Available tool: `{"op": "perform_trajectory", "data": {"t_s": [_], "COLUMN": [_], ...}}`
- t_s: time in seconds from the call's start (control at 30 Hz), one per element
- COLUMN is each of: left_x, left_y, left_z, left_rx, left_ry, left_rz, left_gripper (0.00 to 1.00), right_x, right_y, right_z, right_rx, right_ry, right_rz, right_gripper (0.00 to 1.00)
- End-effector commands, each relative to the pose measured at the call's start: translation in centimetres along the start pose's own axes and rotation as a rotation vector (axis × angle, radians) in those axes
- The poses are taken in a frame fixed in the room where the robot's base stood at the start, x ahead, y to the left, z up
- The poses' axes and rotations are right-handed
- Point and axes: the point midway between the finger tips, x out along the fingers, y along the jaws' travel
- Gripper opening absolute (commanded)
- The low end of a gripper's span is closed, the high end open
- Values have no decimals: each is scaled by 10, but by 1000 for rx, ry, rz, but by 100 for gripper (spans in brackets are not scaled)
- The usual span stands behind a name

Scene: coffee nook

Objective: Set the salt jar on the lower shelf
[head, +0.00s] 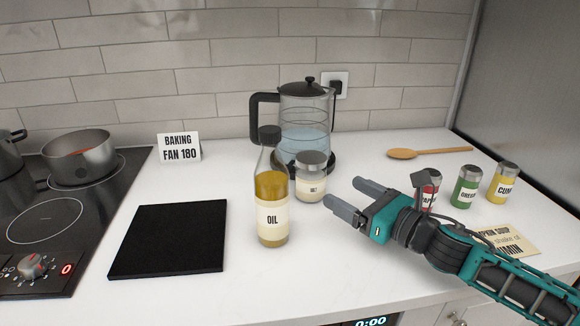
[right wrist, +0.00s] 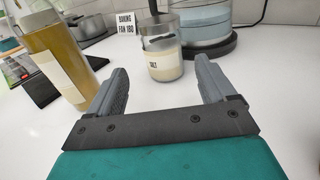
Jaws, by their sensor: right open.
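The salt jar (head: 314,182) is a small glass jar with a metal lid and a pale label. It stands upright on the white counter, in front of the glass kettle and to the right of the oil bottle. In the right wrist view the salt jar (right wrist: 163,62), labelled SALT, stands ahead of the fingertips, roughly between them. My right gripper (head: 348,198) is open and empty, just short of the jar and apart from it. Its two fingers also show in the right wrist view (right wrist: 160,75). My left gripper is not in view. No lower shelf is recognisable in these views.
The oil bottle (head: 271,200) stands close left of the jar, and the kettle (head: 305,115) is close behind it. Spice jars (head: 466,186) and a wooden spoon (head: 430,152) are at right. A black board (head: 170,240) lies left, beside the hob (head: 50,215).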

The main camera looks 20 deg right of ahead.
Motion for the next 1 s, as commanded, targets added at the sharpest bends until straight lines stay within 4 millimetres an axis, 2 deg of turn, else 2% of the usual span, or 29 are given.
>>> {"op": "perform_trajectory", "data": {"t_s": [0.17, 0.7, 1.0], "left_x": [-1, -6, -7], "left_y": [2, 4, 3], "left_z": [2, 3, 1], "left_rx": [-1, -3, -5], "left_ry": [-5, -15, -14], "left_rz": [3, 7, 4], "left_gripper": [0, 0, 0], "right_x": [4, 65, 80], "right_y": [0, -1, -1], "right_z": [0, 1, 0], "right_rx": [2, 2, 1], "right_ry": [-2, -3, -1], "right_rz": [-1, -2, -1], "right_gripper": [84, 84, 84]}}
